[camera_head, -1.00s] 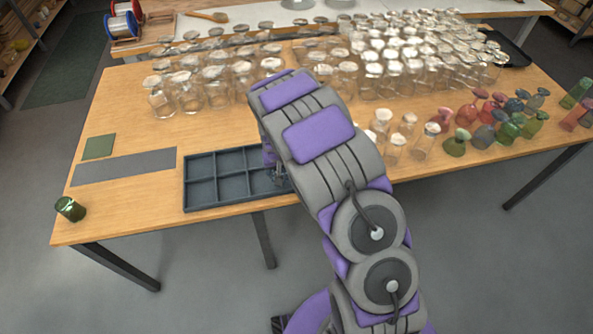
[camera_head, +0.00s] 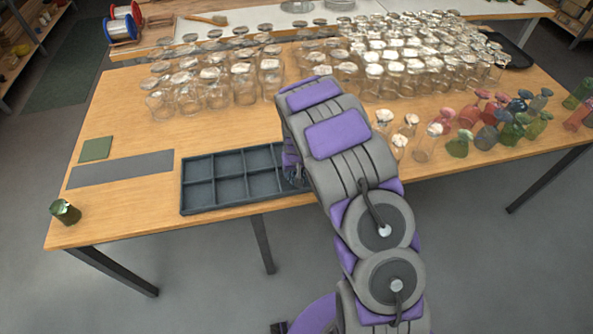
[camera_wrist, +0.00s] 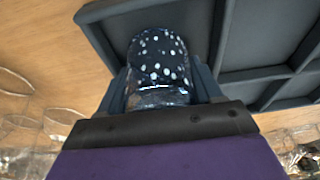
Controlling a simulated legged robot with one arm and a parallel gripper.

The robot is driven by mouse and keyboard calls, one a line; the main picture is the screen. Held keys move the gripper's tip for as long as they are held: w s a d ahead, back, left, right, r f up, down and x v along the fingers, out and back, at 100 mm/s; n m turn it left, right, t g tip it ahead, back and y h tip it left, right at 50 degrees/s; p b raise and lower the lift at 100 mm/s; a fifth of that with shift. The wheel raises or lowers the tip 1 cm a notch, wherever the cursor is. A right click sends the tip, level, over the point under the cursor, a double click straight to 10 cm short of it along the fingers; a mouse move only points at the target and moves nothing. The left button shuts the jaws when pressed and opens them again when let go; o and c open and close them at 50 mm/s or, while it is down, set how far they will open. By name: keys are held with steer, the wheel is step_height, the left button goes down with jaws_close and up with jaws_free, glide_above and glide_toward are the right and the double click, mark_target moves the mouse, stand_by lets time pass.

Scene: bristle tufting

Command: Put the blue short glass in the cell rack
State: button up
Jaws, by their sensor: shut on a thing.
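The cell rack (camera_head: 182,196) is a dark blue-grey tray with several compartments in two rows, on the front part of the table. Its walls also show in the wrist view (camera_wrist: 217,35). My gripper (camera_wrist: 163,85) is shut on the blue short glass (camera_wrist: 160,55), which is dark blue with white speckles. In the wrist view the glass lies over an end compartment, close to the rack's walls. I cannot tell whether it touches the floor of the cell. In the head view my arm hides the glass and the rack's right end; only part of my gripper (camera_head: 296,174) shows there.
Many clear glasses (camera_head: 400,60) fill the back of the table. Several coloured glasses (camera_head: 500,125) stand at the right. A green glass (camera_head: 65,211) stands at the left front corner. A grey strip (camera_head: 122,169) and a green square (camera_head: 96,149) lie left of the rack.

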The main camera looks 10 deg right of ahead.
steer(key=shift+a, duration=0.4)
steer(key=o, duration=0.9)
steer(key=shift+a, duration=0.4)
steer(key=shift+d, duration=0.7)
steer(key=shift+a, duration=0.1)
